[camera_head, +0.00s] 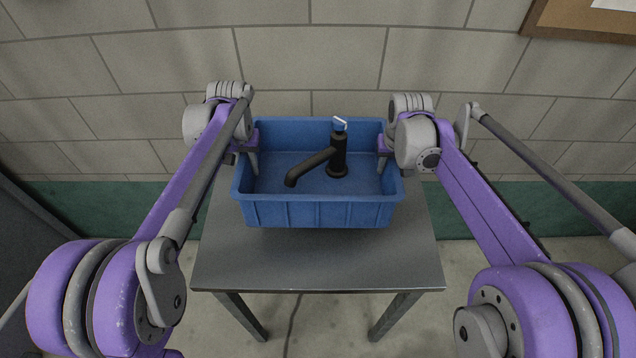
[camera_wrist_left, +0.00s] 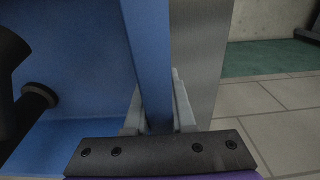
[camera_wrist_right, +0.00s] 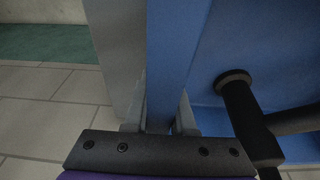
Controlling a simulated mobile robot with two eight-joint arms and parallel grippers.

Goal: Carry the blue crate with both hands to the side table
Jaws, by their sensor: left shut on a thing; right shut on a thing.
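The blue crate (camera_head: 318,212) is over the grey metal side table (camera_head: 318,268), level, and I cannot tell whether it touches the top. A black faucet (camera_head: 338,155) with a light blue top lies or stands inside it. My left gripper (camera_head: 252,160) is shut on the crate's left wall; in the left wrist view the fingers (camera_wrist_left: 160,112) straddle the blue wall (camera_wrist_left: 148,60). My right gripper (camera_head: 384,160) is shut on the right wall; in the right wrist view the fingers (camera_wrist_right: 160,118) straddle the blue wall (camera_wrist_right: 172,50).
A pale block wall (camera_head: 310,60) with a green lower band (camera_head: 465,210) stands behind the table. A dark grey surface (camera_head: 30,240) is at the far left. Bare table top shows in front of the crate. Tiled floor surrounds the table.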

